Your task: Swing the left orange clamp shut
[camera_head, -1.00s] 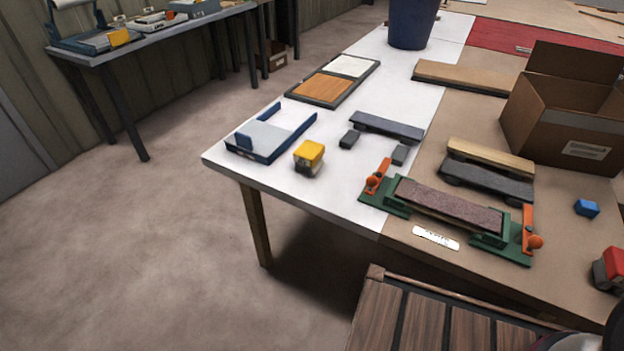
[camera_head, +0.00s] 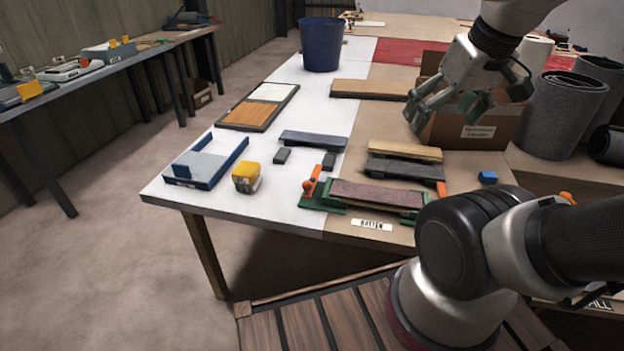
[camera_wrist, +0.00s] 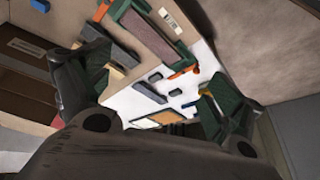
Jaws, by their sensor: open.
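The left orange clamp (camera_head: 314,182) is at the left end of the green holder (camera_head: 330,205), its lever tilted upward. A brown-red sanding block (camera_head: 375,194) lies in the holder. In the wrist view, the left clamp (camera_wrist: 183,72) shows near the white table part. My gripper (camera_head: 445,108) is open and empty, in front of the cardboard box in the picture, behind and right of the holder and apart from the clamp. Its two fingers also frame the wrist view (camera_wrist: 150,88).
A wooden-topped block (camera_head: 405,150) and a dark block (camera_head: 405,170) lie behind the holder. A yellow block (camera_head: 246,178) and blue tray (camera_head: 208,165) are left on the white table. The cardboard box (camera_head: 462,138) stands back right. A blue block (camera_head: 487,177) lies right.

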